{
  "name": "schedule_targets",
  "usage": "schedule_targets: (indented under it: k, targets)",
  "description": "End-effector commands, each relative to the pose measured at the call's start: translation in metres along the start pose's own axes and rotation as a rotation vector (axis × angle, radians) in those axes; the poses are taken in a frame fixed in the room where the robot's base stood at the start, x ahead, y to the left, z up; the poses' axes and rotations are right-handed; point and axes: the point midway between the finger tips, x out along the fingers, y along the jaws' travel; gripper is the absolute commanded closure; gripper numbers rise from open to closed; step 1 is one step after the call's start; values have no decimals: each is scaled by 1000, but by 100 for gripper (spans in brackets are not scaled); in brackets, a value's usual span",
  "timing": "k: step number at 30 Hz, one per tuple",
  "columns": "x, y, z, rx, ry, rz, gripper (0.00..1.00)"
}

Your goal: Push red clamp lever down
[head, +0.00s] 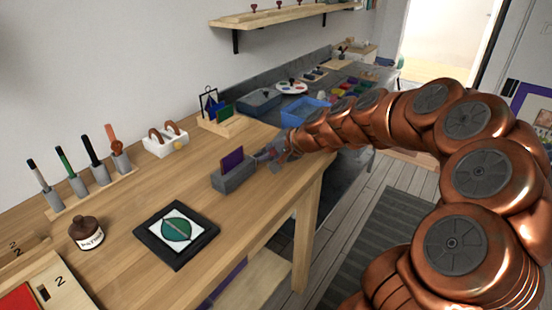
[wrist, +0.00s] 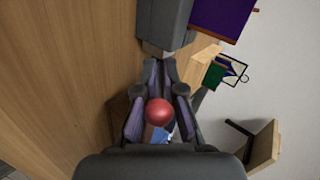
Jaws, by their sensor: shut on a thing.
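The red clamp lever shows as a round red knob (wrist: 158,112) between the fingers of my gripper (wrist: 158,75) in the wrist view. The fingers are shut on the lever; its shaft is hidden. The grey clamp block (wrist: 163,20) is just beyond the fingertips, with a purple panel (wrist: 222,16) standing in it. In the head view the clamp (head: 235,178) sits near the right edge of the wooden table, holding the purple panel (head: 232,160) upright. My gripper (head: 268,155) is at the clamp's right end there, and I cannot make out the knob.
A black-framed tile with a green design (head: 176,234) lies in front of the clamp. A wooden stand with a green card (head: 228,118) is behind it. The table edge drops off at right.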

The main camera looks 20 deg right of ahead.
Motion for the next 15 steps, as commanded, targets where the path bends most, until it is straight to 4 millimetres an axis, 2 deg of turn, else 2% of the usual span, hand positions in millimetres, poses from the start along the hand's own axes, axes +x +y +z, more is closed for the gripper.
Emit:
schedule_targets:
  k: [15]
  targets:
    - [3, -3, 6, -6, -8, -18, 100]
